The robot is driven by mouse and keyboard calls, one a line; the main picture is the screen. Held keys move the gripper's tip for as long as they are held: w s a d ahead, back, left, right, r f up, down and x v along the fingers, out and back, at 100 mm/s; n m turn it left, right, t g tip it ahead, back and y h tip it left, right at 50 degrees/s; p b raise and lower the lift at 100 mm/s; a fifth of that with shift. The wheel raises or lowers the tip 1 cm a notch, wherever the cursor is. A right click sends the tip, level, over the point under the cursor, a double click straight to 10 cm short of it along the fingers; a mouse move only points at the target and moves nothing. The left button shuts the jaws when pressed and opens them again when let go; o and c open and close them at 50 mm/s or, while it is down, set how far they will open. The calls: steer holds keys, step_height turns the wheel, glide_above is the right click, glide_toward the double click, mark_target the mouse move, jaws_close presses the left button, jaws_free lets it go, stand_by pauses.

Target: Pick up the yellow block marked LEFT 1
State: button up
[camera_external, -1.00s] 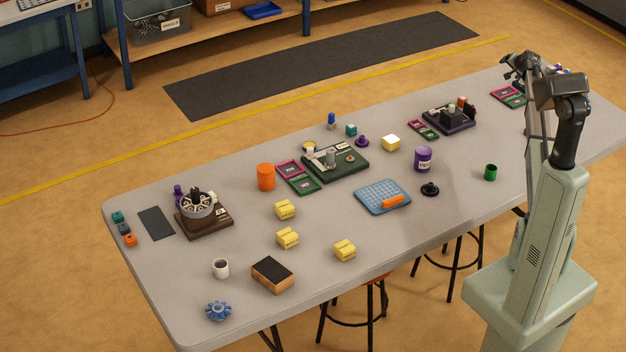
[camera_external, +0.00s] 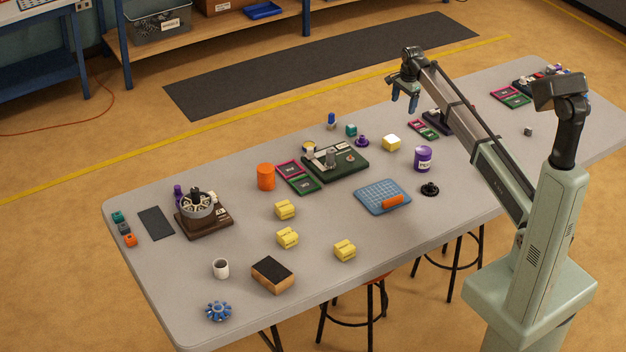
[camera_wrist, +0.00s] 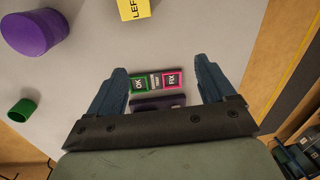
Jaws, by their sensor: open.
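A yellow block (camera_wrist: 134,8) with black letters reading "LEF" is cut off by the top edge of the wrist view; any number on it is out of frame. It appears to be the pale-topped yellow block (camera_external: 391,143) in the external view, left of the purple can. My gripper (camera_external: 404,103) is open and empty, high above the table's far side, apart from the block. In the wrist view, my gripper's (camera_wrist: 160,68) blue fingers are spread, with the block beyond their tips. Three other yellow blocks (camera_external: 285,209) (camera_external: 287,238) (camera_external: 344,250) stand further left and nearer; their marks are unreadable.
The purple can (camera_external: 423,158) and blue grid tray (camera_external: 372,196) stand near the pale-topped block. OK and FIX trays (camera_wrist: 155,80) lie between my fingers in the wrist view. A green fixture board (camera_external: 335,162) stands left. A green cup (camera_wrist: 22,110) is at left.

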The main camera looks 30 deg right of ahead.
steer(key=g, duration=0.1)
glide_above(391, 139)
steer(key=w, duration=0.1)
steer(key=shift+m, duration=0.3)
steer(key=f, duration=0.8)
steer(key=shift+s+d+f, duration=0.1)
steer(key=shift+d+f, duration=0.1)
steer(key=shift+s+a+f, duration=0.1)
steer(key=shift+s+f, duration=0.1)
steer(key=shift+f, duration=1.15)
steer(key=shift+s+f, duration=0.15)
steer(key=shift+f, duration=1.15)
steer(key=c, duration=1.1)
